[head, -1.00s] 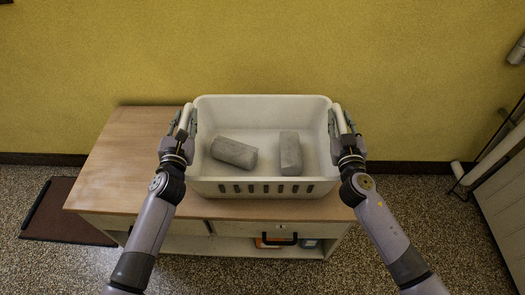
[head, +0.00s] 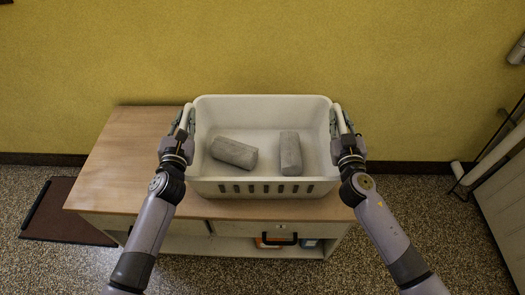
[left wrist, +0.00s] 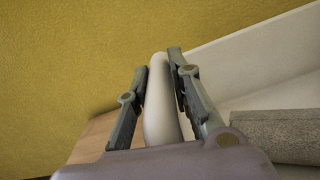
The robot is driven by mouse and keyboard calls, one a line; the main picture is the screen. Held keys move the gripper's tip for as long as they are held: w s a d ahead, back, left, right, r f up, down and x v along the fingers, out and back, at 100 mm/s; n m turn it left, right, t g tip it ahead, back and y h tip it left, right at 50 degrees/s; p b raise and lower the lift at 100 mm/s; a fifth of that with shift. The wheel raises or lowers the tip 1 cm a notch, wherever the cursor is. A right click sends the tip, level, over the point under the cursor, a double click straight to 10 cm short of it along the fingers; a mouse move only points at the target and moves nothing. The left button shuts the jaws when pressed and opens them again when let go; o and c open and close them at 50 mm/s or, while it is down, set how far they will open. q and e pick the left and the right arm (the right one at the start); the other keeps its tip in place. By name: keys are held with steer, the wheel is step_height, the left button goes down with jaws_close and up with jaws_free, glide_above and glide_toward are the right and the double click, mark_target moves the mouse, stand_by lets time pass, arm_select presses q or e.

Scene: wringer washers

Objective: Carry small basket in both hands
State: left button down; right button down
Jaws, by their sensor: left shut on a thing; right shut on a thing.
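A white basket (head: 262,187) with a slotted front wall is at the right part of the wooden cabinet top in the head view. Two grey blocks lie inside: one tilted at the left (head: 234,153), one lengthwise at the right (head: 290,154). My left gripper (head: 185,120) is shut on the basket's left rim. In the left wrist view its fingers (left wrist: 157,95) stand on both sides of the white rim (left wrist: 160,110). My right gripper (head: 340,120) is shut on the basket's right rim. Whether the basket's underside touches the cabinet top is hidden.
The wooden cabinet (head: 115,165) has bare top surface to the left of the basket. A yellow wall (head: 260,50) stands close behind. A dark mat (head: 65,210) lies on the floor at left. A pale appliance (head: 503,195) and dark rack stand at the right.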

arm_select(q)
steer(key=shift+w+d+r, duration=0.1)
steer(key=shift+r, duration=0.1)
arm_select(e)
steer(key=shift+w+r, duration=0.1)
steer(key=shift+r, duration=0.1)
arm_select(q)
steer(key=shift+r, duration=0.1)
arm_select(e)
steer(key=shift+r, duration=0.1)
